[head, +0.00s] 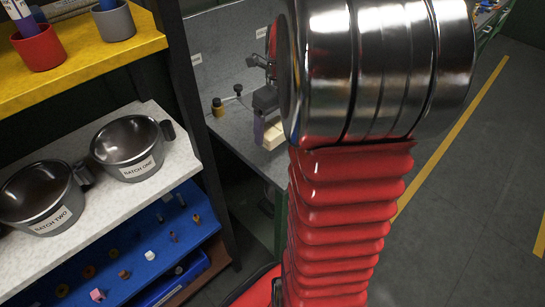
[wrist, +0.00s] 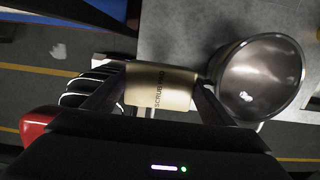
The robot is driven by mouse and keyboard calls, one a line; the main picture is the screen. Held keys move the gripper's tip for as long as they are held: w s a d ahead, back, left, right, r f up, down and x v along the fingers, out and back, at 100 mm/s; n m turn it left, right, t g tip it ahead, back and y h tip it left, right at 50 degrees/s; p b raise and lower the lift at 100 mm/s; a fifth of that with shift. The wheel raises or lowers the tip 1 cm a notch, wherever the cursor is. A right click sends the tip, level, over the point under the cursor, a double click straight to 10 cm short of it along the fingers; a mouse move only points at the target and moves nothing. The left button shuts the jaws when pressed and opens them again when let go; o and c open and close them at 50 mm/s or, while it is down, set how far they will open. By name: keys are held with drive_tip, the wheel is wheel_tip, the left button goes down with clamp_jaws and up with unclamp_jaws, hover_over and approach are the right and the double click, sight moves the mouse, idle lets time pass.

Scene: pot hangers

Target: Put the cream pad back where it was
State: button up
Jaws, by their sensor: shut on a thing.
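The cream pad (wrist: 160,88) is between the two fingers of my gripper (wrist: 162,78) in the wrist view. The fingers are shut on its left and right sides, and dark lettering like "SCRUB PAD" shows on its face. In the head view the pad (head: 273,136) shows as a pale block below my gripper (head: 265,122), at the edge of the grey bench (head: 233,125). My arm hides part of the bench behind it. I cannot tell whether the pad touches the bench.
A round metal pot (wrist: 262,72) is close to the right finger in the wrist view. On the left, a shelf (head: 187,158) holds pots labelled BATCH ONE (head: 126,145) and BATCH TWO (head: 42,195). A small yellow-and-black item (head: 218,107) stands on the bench.

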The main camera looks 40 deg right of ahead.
drive_tip(key=shift+d, duration=0.1)
hover_over(273, 159)
drive_tip(key=shift+s+f, duration=0.15)
drive_tip(key=shift+f, duration=1.4)
drive_tip(key=shift+s+f, duration=0.1)
drive_tip(key=shift+f, duration=1.45)
drive_tip(key=shift+f, duration=1.85)
drive_tip(key=shift+f, duration=0.1)
drive_tip(key=o, duration=0.9)
